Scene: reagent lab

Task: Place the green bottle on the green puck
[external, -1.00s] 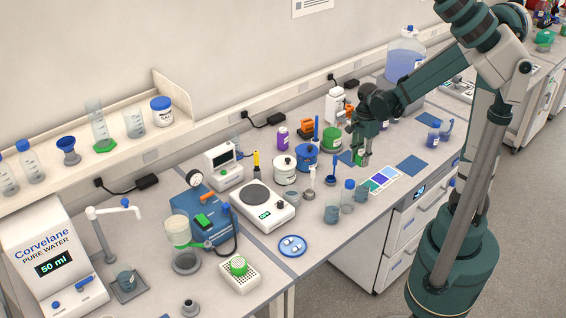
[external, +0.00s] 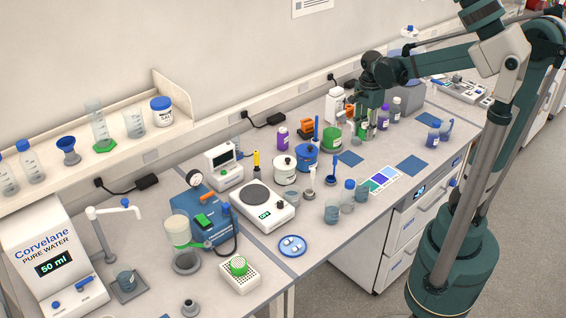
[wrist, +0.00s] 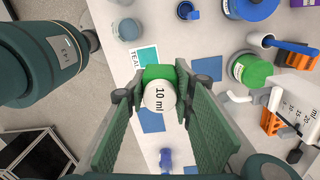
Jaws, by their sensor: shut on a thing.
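My gripper (external: 367,135) is shut on a green bottle (wrist: 160,74) with a white cap marked "10 ml". In the wrist view the bottle sits between the fingertips, cap toward the camera, above the bench. In the external view the gripper is over the back right of the bench, and the bottle is mostly hidden by the fingers.
A green pot (external: 332,138) and a blue pot (external: 305,157) stand left of the gripper. Small bottles (external: 383,120) stand close on its right. Flat blue squares (external: 411,166) and a colour card (external: 379,180) lie in front. A hotplate (external: 263,207) stands further left.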

